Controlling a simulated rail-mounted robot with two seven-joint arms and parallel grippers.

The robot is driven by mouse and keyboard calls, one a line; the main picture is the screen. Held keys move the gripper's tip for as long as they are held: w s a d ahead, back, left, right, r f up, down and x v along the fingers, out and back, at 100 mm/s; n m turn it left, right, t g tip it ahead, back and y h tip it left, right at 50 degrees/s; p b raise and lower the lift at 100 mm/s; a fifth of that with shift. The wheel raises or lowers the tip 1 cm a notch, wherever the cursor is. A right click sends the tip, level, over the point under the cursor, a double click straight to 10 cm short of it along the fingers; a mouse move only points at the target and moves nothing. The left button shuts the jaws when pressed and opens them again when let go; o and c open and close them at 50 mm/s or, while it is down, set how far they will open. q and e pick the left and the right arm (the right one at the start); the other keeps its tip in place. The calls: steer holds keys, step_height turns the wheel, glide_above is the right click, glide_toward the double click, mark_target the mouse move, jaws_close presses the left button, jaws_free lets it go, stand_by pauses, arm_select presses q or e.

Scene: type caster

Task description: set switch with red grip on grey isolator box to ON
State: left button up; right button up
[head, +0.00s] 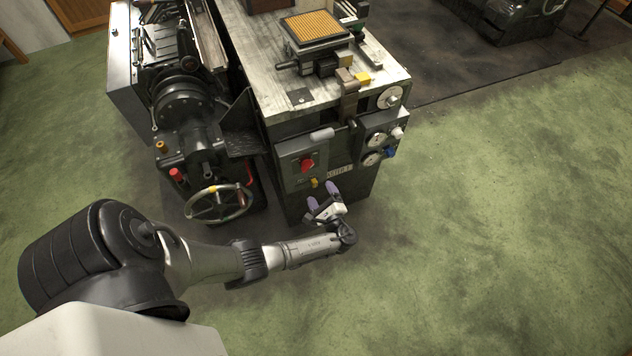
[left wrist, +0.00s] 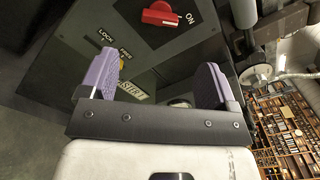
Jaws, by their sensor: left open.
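The grey isolator box (head: 292,174) is on the front of the machine's cabinet. Its switch with the red grip (head: 307,165) is on the box's face. In the left wrist view the red grip (left wrist: 160,14) is at the top, beside a printed "ON"; it lies roughly crosswise in that picture. My left gripper (head: 322,197) is open and empty, in front of and just below the box. Its purple fingers (left wrist: 160,80) stand apart, and the red grip is beyond them, not touched. My right gripper is not in view.
A yellow knob (head: 314,183) sits low on the box, near "LOCK" and "FREE" labels in the wrist view. A panel with dials (head: 376,140) is to the right. A handwheel (head: 217,203) stands to the left. The green floor (head: 480,240) at right is clear.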

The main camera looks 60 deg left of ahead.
arm_select(q)
steer(key=shift+s+d, duration=0.25)
steer(key=shift+d, duration=1.05)
